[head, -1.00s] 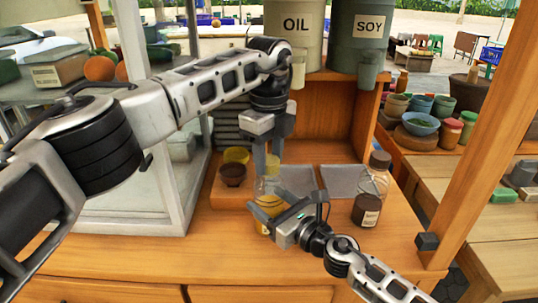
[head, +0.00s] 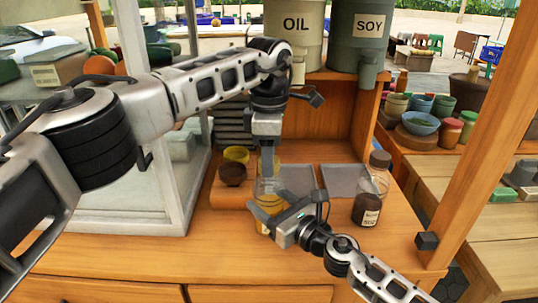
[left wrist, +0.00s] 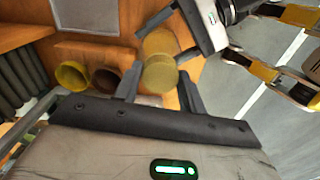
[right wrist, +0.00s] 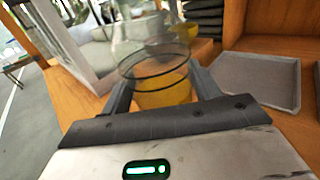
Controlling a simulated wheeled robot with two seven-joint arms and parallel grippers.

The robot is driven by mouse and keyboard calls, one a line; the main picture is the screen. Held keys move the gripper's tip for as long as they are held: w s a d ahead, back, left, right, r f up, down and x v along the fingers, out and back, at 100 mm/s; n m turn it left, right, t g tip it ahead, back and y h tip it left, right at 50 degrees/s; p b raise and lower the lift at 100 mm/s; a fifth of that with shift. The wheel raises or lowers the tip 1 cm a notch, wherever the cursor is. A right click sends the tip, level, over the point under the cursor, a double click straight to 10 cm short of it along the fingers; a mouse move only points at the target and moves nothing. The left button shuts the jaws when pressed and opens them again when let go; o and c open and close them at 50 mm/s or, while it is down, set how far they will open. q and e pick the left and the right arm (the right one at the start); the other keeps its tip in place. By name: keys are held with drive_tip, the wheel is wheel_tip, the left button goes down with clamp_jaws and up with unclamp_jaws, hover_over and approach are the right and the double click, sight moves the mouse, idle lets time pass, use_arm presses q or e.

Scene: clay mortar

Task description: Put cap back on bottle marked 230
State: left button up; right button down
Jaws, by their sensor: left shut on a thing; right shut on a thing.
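A clear glass bottle (head: 266,188) with yellow liquid stands on the wooden counter; no marking on it is readable. It fills the right wrist view (right wrist: 163,80). My right gripper (head: 266,212) is shut around its lower body from the front right. My left gripper (head: 267,172) points down directly over the bottle's top. In the left wrist view its fingers (left wrist: 160,88) are shut on a round yellowish piece, seemingly the cap (left wrist: 160,74), in line with the bottle. The fingers hide whether the cap is fully seated.
A second bottle (head: 367,210) with a brown cap and dark contents stands at right. A yellow bowl (head: 237,154) and a brown bowl (head: 232,174) sit at left. Grey trays (head: 345,179) lie behind. OIL (head: 296,35) and SOY (head: 357,40) containers stand above. The front counter is clear.

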use_arm(q)
drive_tip(key=m, duration=0.7)
drive_tip(key=o, duration=1.2)
drive_tip(key=shift+r, duration=0.1)
wheel_tip(320, 180, up, 7)
drive_tip(key=shift+r, duration=0.15)
use_arm(e)
drive_tip(key=shift+c, duration=1.4)
unclamp_jaws()
